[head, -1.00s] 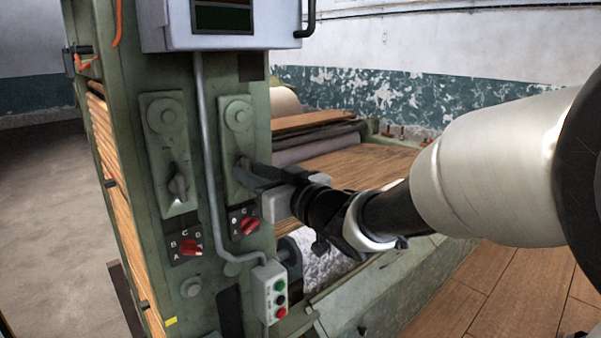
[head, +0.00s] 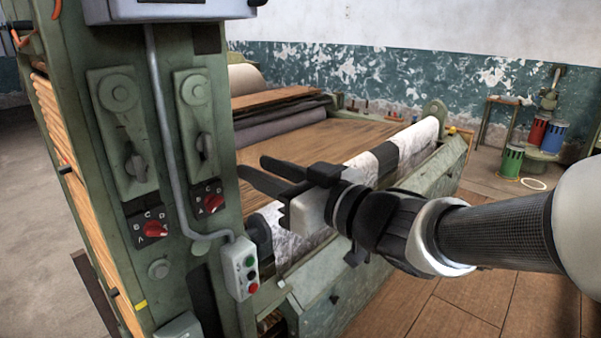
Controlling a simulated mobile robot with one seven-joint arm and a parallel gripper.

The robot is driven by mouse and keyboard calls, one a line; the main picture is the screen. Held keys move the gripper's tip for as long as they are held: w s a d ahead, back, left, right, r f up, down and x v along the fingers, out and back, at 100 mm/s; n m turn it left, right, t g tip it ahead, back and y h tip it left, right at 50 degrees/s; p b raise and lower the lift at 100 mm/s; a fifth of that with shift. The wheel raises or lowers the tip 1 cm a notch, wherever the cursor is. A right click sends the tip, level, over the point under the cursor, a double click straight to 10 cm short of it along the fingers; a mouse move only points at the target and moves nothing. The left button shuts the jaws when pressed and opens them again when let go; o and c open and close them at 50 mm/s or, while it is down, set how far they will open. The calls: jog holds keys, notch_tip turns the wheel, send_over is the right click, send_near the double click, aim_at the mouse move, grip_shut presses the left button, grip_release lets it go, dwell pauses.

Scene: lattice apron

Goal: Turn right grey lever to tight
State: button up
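The right grey lever (head: 205,145) sits on the right-hand green plate of the machine's upright post and stands close to upright. Any marks beside it are too small to read. The left grey lever (head: 135,165) is on the matching plate to its left. My gripper (head: 252,167) is to the right of the right lever, apart from it, with its two black fingers spread and nothing between them. Both levers are in plain sight.
Red selector knobs (head: 154,229) (head: 213,202) sit below the levers. A grey conduit (head: 166,130) runs between the plates to a button box (head: 242,268). The machine's wooden bed (head: 330,147) lies behind my gripper.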

jog(key=v, duration=0.3)
jog(key=shift+s+d, duration=0.25)
jog(key=shift+s, duration=0.05)
jog(key=w+d+m+t+h+p, duration=0.3)
jog(key=d+m+h, duration=0.4)
jog(key=d+h, duration=0.75)
jog(key=s+d+f+m+g, duration=0.1)
jog(key=s+d+f+g, duration=0.1)
jog(key=s+f+g, duration=0.2)
jog(key=s+d+f+m+g+p, duration=0.1)
jog(key=s+f+g, duration=0.3)
jog(key=s, duration=0.7)
jog(key=shift+s+d+m+g+y, duration=0.35)
jog(key=shift+d+m+g, duration=0.05)
